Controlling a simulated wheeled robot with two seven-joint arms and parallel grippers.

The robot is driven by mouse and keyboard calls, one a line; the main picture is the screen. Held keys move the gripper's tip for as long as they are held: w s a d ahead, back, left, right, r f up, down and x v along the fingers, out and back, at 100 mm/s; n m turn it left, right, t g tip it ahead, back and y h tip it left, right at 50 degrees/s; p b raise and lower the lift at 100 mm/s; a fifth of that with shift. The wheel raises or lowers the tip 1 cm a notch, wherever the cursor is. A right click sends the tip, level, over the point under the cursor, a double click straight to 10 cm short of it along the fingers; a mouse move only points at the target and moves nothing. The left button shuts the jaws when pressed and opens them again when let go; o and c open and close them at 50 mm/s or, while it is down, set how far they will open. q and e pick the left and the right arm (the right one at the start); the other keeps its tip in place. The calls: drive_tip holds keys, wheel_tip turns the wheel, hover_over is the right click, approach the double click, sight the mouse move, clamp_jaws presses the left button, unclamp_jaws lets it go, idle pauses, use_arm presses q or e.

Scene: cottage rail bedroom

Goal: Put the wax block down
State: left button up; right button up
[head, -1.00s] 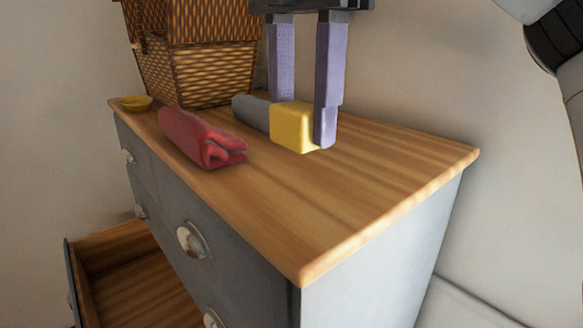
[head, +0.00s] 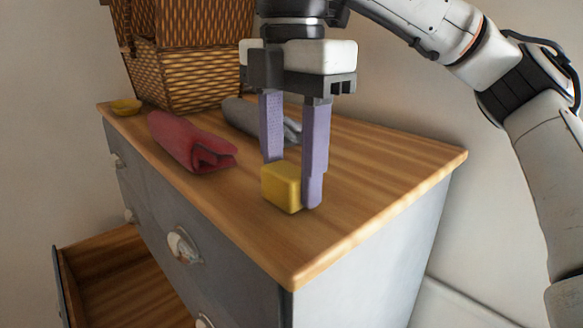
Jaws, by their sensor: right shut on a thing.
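The wax block (head: 281,187) is a yellow block with rounded edges. It is at the dresser's wooden top (head: 370,165), near the front edge, right of the red rolled cloth. My right gripper (head: 290,182) comes down from above with its two purple fingers on either side of the block and is shut on it. The block's underside looks at or very close to the wood; I cannot tell whether it touches. My left gripper is not in view.
A red rolled cloth (head: 190,142) lies left of the block. A grey rolled cloth (head: 243,116) lies behind the fingers. An open drawer (head: 120,275) juts out below. The top's right side is clear.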

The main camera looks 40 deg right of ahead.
sight(292, 166)
drive_tip(key=o, duration=0.9)
drive_tip(key=shift+f, duration=0.1)
drive_tip(key=shift+o, duration=0.2)
wheel_tip(292, 166, up, 12)
idle(0.4)
